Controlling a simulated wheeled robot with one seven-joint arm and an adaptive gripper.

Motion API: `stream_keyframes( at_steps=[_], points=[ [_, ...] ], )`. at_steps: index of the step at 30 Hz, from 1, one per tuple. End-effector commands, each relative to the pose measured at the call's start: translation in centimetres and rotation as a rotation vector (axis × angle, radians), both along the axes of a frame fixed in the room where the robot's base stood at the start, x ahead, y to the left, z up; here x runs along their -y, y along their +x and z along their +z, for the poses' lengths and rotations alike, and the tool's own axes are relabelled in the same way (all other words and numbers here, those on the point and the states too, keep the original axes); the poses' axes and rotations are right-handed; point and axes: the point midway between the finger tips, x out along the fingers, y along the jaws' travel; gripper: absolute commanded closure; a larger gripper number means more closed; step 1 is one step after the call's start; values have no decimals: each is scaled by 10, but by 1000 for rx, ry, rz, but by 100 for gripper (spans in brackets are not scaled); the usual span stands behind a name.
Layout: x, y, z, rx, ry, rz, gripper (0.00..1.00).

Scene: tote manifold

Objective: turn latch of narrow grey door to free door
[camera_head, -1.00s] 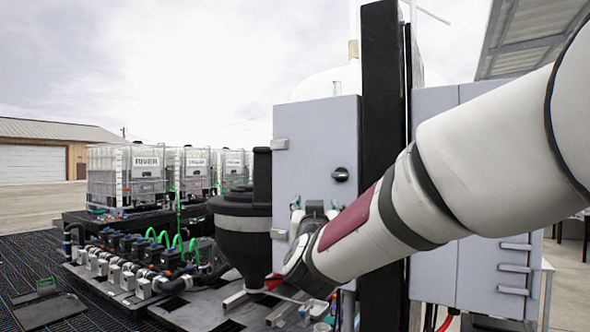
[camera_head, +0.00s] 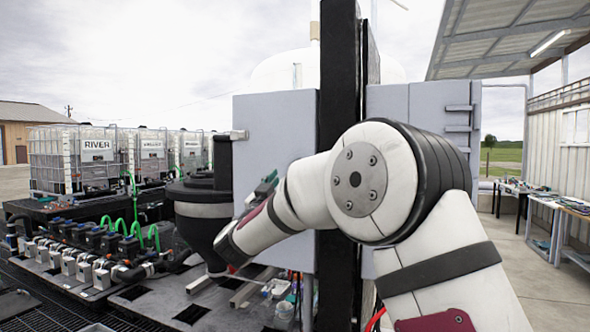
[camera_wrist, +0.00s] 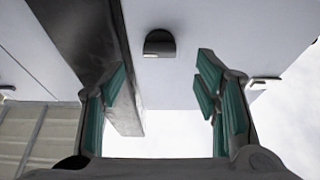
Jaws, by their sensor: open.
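The narrow grey door (camera_head: 275,125) stands left of a black post in the head view, flat against its cabinet as far as I see. Its latch, a small dark rounded knob (camera_wrist: 159,43), shows in the wrist view, upper middle, on the pale door face (camera_wrist: 185,85). In the head view my arm hides the latch. My gripper (camera_head: 264,188) is in front of the door in the head view, partly hidden by my wrist. In the wrist view its teal-padded fingers (camera_wrist: 162,105) are wide apart and empty. The latch lies beyond them, not touched.
The black post (camera_head: 340,70) stands right beside the door; it also shows in the wrist view (camera_wrist: 105,60). A dark hopper (camera_head: 203,210) is close on the left. A wider grey cabinet (camera_head: 432,105) is right of the post. Pumps and hoses fill the lower left.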

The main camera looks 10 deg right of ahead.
Motion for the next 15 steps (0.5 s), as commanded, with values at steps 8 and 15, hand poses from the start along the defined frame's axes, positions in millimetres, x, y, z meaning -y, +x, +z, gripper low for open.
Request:
stream_keyframes(
  at_steps=[8, 15],
  points=[
    [25, 34, 17, 1, 1, 1, 43],
    [33, 45, 23, 1, -1, 1, 43]
  ],
)
